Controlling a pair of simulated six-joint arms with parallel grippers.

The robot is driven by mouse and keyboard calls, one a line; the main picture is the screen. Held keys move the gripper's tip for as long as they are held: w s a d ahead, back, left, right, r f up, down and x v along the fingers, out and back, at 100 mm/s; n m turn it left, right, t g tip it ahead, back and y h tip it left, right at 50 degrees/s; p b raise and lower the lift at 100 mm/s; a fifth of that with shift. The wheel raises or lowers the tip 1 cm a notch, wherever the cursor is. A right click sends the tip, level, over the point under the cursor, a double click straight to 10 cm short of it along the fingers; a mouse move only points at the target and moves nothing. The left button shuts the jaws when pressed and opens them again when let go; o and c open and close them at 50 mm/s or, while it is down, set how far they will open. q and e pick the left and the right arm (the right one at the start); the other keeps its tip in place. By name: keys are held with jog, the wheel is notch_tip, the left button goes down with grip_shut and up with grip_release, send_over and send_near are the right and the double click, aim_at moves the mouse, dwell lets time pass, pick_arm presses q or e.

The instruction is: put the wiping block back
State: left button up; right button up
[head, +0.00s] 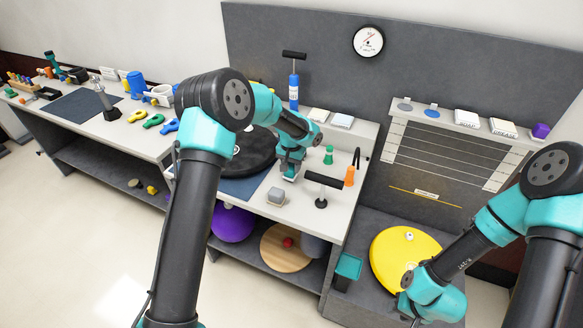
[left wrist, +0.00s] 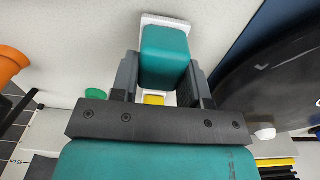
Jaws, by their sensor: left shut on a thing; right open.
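The wiping block, which I take to be the teal block with a white edge, shows in the left wrist view (left wrist: 164,55). My left gripper (head: 289,174) is shut on it, with one dark finger on each side, as the left wrist view shows (left wrist: 160,88). The gripper points down close to the light worktop (head: 318,225). In the head view the block is mostly hidden by the gripper; I cannot tell whether it touches the worktop. My right gripper (head: 411,311) is low at the right, near the yellow disc, open and partly hidden by its arm.
A black round plate (head: 251,156) is just left of the left gripper. A yellow disc (head: 390,250) lies lower right.

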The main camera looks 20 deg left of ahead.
aim_at(291, 165)
pick_arm(q)
jog(key=shift+f, duration=0.45)
jog(key=shift+f, duration=0.2)
jog(key=o, duration=1.2)
jog(key=shift+r, duration=0.15)
notch_tip(291, 165, up, 12)
jog(key=shift+s+r, duration=0.1)
jog(key=shift+s, duration=0.05)
